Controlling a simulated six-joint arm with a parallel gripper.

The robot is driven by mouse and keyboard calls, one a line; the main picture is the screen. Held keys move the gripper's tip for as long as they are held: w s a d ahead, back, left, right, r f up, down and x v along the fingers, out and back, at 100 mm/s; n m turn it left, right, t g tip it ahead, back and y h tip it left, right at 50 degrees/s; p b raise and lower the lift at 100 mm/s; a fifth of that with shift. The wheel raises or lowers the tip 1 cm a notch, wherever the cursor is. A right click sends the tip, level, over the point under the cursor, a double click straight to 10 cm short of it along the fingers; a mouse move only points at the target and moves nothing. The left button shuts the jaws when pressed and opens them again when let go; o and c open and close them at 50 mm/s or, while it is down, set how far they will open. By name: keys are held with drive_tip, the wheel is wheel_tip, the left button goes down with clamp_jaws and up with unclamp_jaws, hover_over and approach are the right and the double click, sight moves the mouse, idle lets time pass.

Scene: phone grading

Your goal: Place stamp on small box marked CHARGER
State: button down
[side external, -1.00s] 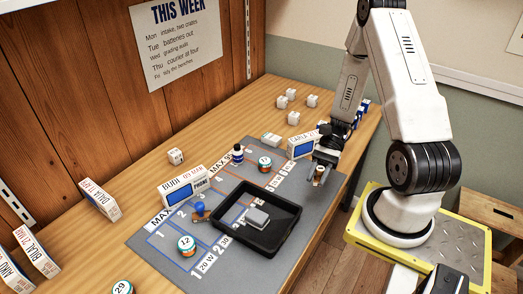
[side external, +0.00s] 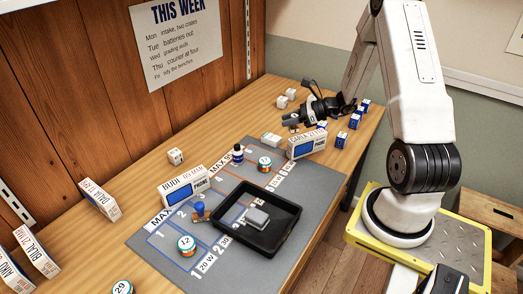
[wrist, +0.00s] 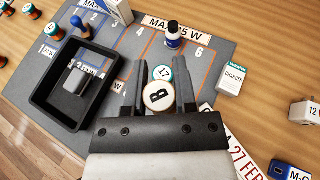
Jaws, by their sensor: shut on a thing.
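My gripper (side external: 292,121) is raised over the far part of the table, beyond the mat. In the wrist view my gripper (wrist: 157,88) is shut on a stamp (wrist: 157,97), a pale round piece with a black letter B facing the camera. The stamp is not clear in the side view. The small box marked CHARGER (wrist: 231,80) is white and green and lies right of the jaws in the wrist view, apart from them. In the side view the box (side external: 271,139) lies at the mat's far edge, nearer the camera than my gripper.
A black tray (wrist: 41,93) holds a grey device (wrist: 76,78). A blue bottle (wrist: 173,40) and teal-topped jar 17 (wrist: 162,73) stand on the grey mat (side external: 318,193). A blue-knobbed stamp (side external: 199,209) stands near the tray. Upright phone box CARLA (side external: 306,143) is close to the CHARGER box.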

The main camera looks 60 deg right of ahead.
drive_tip(key=shift+w+d+r+m+t+h, duration=0.15)
drive_tip(key=shift+d+m+h, duration=0.1)
drive_tip(key=shift+d, duration=0.15)
drive_tip(key=shift+w+d+r+m+t+h, duration=0.1)
drive_tip(key=shift+w+d+r+m+h, duration=0.15)
drive_tip(key=shift+d, duration=0.2)
drive_tip(key=shift+w+d+r+m+t+h, duration=0.1)
drive_tip(key=shift+d+m+h, duration=0.1)
drive_tip(key=shift+d+h, duration=0.15)
drive_tip(key=shift+w+d+f, duration=0.1)
hover_over(267, 136)
drive_tip(key=shift+s+f, duration=0.15)
drive_tip(key=shift+f, duration=2.15)
drive_tip(key=shift+s+f, duration=0.15)
drive_tip(key=shift+f, duration=2.15)
drive_tip(key=shift+w+f, duration=0.25)
drive_tip(key=shift+f, duration=1.6)
drive_tip(key=shift+f, duration=0.5)
